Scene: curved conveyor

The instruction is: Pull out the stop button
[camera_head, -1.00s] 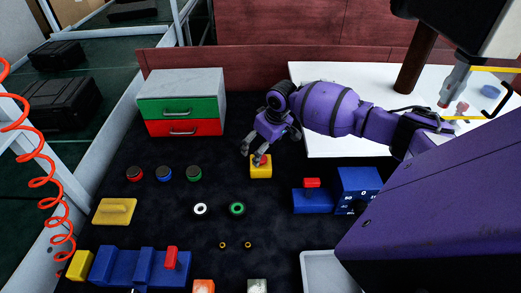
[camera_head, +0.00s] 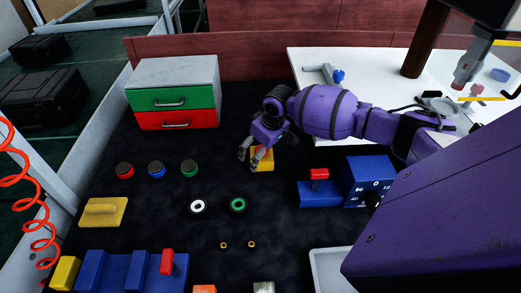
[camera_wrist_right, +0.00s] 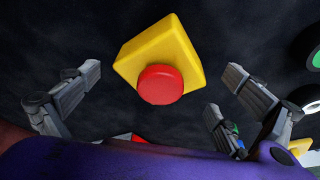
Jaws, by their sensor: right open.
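The stop button is a round red cap (camera_wrist_right: 160,84) on a yellow box (camera_wrist_right: 160,50), seen close in the right wrist view. Whether the cap is pushed in or out I cannot tell. My left gripper is in neither view.
A drawer unit (camera_head: 175,92) with green and red drawers stands behind left. Several round buttons (camera_head: 156,170) and rings (camera_head: 197,206) lie left and in front. A blue block with a red switch (camera_head: 319,190) and a blue dial box (camera_head: 369,180) stand to the right.

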